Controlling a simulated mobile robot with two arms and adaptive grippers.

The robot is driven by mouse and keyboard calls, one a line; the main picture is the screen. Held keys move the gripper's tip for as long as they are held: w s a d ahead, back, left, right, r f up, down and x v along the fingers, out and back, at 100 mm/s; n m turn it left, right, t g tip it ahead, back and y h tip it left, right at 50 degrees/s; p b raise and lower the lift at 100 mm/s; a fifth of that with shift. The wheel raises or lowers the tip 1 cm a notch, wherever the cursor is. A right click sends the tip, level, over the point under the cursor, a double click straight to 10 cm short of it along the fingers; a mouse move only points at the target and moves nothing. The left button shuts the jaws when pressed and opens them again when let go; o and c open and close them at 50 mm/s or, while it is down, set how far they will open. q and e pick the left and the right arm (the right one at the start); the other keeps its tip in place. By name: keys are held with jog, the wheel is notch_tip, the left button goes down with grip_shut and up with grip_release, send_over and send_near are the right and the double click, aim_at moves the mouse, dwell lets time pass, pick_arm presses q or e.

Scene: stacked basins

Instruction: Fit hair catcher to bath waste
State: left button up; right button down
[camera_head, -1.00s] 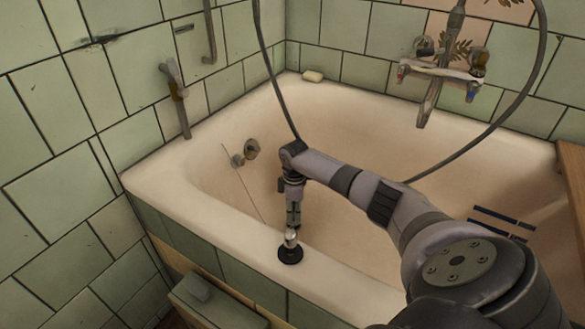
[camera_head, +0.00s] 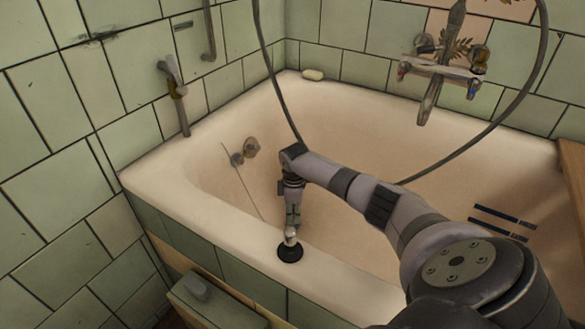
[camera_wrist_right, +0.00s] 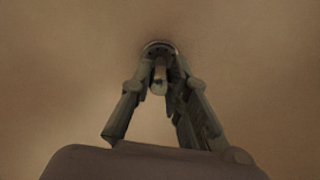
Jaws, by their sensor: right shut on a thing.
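My right gripper (camera_head: 293,218) reaches down inside the near left end of the cream bath (camera_head: 330,292). The waste opening is not clearly visible. My left gripper is not in view.
A thin chain (camera_head: 238,177) hangs from near the overflow fitting (camera_head: 251,147). A grey shower hose (camera_head: 278,85) loops above the bath. Taps (camera_head: 440,72) and soap (camera_head: 313,75) are at the back. A wooden board (camera_head: 573,190) lies at right.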

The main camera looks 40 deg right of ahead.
jog(key=shift+f, duration=0.2)
dwell(0.6)
jog(key=c, duration=1.4)
grip_release()
jog(key=shift+c, duration=0.2)
notch_tip(320, 180, up, 12)
jog(key=shift+r, duration=0.1)
